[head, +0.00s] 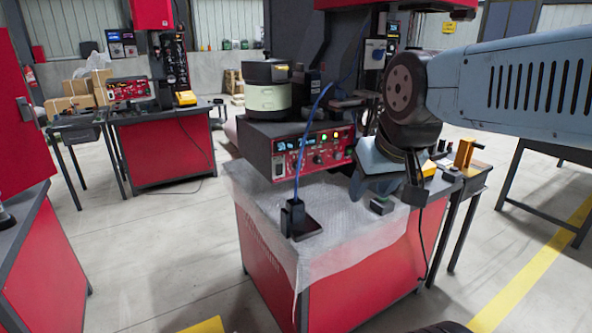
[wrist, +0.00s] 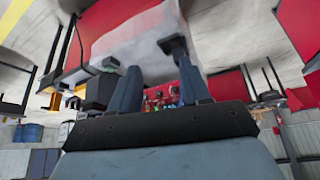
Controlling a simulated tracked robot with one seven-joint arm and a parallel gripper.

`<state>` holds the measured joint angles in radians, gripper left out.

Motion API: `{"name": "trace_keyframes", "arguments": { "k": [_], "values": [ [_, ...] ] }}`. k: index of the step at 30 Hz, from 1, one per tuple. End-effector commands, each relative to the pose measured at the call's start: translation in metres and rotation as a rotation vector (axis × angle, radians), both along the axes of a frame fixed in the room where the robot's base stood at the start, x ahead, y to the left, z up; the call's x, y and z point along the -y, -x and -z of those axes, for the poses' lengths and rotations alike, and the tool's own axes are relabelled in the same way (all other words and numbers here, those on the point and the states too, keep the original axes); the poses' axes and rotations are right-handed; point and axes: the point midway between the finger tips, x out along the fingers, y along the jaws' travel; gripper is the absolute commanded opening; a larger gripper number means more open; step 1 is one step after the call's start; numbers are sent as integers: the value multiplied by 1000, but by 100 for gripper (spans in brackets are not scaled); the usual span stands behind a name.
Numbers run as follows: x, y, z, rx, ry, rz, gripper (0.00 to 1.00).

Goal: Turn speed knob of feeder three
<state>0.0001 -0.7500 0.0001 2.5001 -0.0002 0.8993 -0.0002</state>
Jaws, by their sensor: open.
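The bowl feeder's red control panel (head: 312,152) faces me on the draped bench in the head view, with lit buttons and small dark knobs. One knob (head: 318,158) sits low near the panel's middle; I cannot read which feeder it belongs to. My gripper (head: 362,180) is at the panel's right end, partly hidden by my own wrist. In the upside-down wrist view, the two blue-grey fingers of my gripper (wrist: 160,68) stand apart. Part of the red panel (wrist: 167,98) shows between them, with nothing visibly held.
A black stand with a blue cable (head: 295,218) rises in front of the panel. A small dark block (head: 382,205) lies on the bench's front right. The pale bowl (head: 266,92) tops the feeder. Another red bench (head: 165,150) stands behind left. The bench front is mostly clear.

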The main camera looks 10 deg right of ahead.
Motion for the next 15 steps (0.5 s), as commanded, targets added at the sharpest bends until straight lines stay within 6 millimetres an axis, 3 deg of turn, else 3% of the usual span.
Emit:
{"name": "trace_keyframes", "arguments": {
  "k": [5, 8, 15],
  "values": [
    [3, -19, 2, 21, 32, -5, 60],
    [8, -46, 6, 57, 82, -20, 60],
    [28, -131, 22, 177, 233, -110, 60]
  ]
}}
